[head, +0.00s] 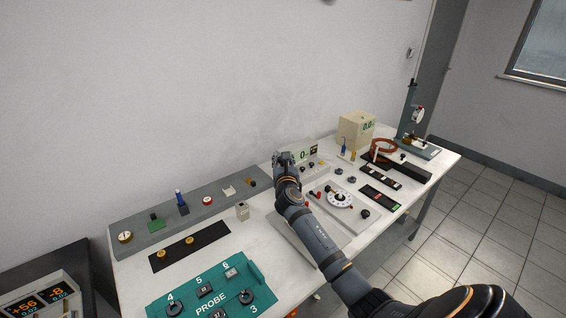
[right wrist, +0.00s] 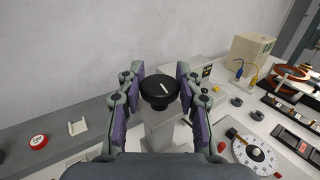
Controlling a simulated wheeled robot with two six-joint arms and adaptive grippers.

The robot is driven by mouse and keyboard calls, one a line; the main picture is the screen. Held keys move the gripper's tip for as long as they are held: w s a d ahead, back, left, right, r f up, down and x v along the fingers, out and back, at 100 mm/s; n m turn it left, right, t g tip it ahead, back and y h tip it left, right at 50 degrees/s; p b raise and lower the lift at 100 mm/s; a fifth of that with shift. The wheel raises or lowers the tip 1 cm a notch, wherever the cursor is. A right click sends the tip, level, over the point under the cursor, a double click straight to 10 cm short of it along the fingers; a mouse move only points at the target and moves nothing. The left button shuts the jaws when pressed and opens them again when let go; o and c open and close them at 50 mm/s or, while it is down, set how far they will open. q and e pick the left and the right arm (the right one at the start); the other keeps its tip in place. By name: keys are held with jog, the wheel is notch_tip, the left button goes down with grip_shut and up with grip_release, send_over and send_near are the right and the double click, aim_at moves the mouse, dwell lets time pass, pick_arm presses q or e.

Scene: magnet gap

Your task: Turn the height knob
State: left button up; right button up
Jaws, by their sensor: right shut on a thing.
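The height knob (right wrist: 158,91) is a round black knob with a white pointer line, on top of a pale grey post (right wrist: 160,128) in the right wrist view. My right gripper (right wrist: 160,78) is shut on the knob, with one finger on its left side and one on its right. In the head view my right gripper (head: 285,158) is at the back of the white table near the wall, and it hides the knob there. My left gripper is in neither view.
On the white table (head: 270,245), a dial plate (head: 340,198), a beige box (head: 355,130) and a copper-coloured coil (head: 384,146) stand to the right. A grey shelf (head: 160,222) with small parts and a green PROBE board (head: 205,290) lie to the left.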

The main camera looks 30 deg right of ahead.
jog(key=m+g+h+b, duration=0.2)
jog(key=m+g+h, duration=0.1)
jog(key=m+g+h+b, duration=0.1)
jog(key=h, duration=0.1)
jog(key=shift+w+a+f+m+b, duration=0.1)
jog(key=shift+f+m+b, duration=0.2)
jog(key=shift+b, duration=0.05)
jog(key=m+g+h+b, duration=0.2)
jog(key=g+b, duration=0.2)
jog(key=m+g+h+b, duration=0.2)
jog(key=m+g+b, duration=0.1)
jog(key=g+b, duration=0.1)
jog(key=shift+m+g, duration=0.3)
jog(key=shift+r+m+g+b, duration=0.2)
jog(key=shift+m+g+b, duration=0.7)
jog(key=shift+g+b, duration=0.75)
jog(key=shift+b, duration=0.3)
jog(key=o, duration=1.2)
jog(key=shift+r, duration=0.2)
notch_tip(320, 180, up, 10)
jog(key=shift+f, duration=0.15)
